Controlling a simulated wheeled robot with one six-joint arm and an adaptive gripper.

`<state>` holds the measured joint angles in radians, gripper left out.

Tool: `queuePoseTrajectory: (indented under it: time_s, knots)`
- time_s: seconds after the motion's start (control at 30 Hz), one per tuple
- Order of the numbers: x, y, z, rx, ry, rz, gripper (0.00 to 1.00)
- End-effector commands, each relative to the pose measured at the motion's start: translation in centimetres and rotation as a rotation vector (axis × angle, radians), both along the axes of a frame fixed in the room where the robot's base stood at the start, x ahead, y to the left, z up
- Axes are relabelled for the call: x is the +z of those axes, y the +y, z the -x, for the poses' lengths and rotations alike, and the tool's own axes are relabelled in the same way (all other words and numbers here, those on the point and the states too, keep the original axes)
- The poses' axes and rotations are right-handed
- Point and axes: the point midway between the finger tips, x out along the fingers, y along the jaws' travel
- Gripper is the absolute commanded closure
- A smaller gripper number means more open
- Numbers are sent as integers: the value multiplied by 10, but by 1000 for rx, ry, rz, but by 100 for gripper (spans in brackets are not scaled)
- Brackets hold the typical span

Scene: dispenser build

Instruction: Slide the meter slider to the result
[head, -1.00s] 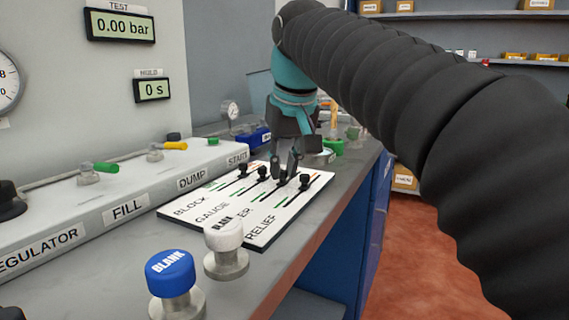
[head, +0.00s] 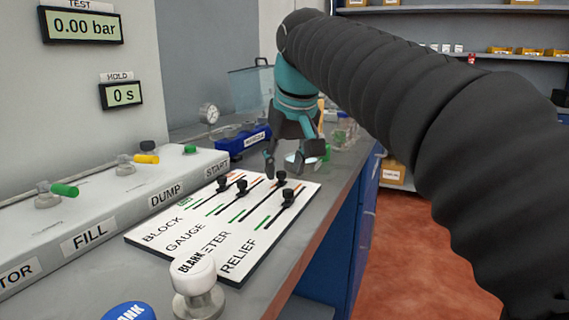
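The white slider board (head: 190,245) lies on the bench with slots labelled BLOCK, GAUGE, METER and RELIEF. Each slot has green marks at its near end and orange marks at its far end. The black meter slider knob (head: 281,179) stands farther along its slot, towards the far end, than the gauge knob (head: 242,187) and relief knob (head: 288,197). The block knob (head: 222,183) is at the left. My gripper (head: 288,165), dark with a teal wrist, is above and just behind the meter knob. Its fingers are spread and look empty; contact with the knob is not visible.
A white cap marked BLANK (head: 193,275) and a blue cap (head: 128,311) stand in front of the board. The valve panel (head: 110,215) runs along the left. A blue device (head: 243,141) and a gauge (head: 209,114) stand behind. The bench edge drops off at right.

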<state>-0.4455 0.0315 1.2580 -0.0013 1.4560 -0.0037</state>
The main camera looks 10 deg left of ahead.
Motion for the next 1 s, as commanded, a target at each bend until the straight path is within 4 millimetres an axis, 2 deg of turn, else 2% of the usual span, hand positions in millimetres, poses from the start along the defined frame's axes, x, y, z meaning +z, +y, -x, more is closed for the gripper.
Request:
queuePoseTrajectory:
  time_s: [0.2,0.33,0.8,1.0]
  knots:
    - [1,3,2,5,1,-1,56]
    - [9,1,4,4,1,-1,56]
    - [86,-15,32,-1,0,-2,56]
    - [104,-19,38,-1,1,-1,56]
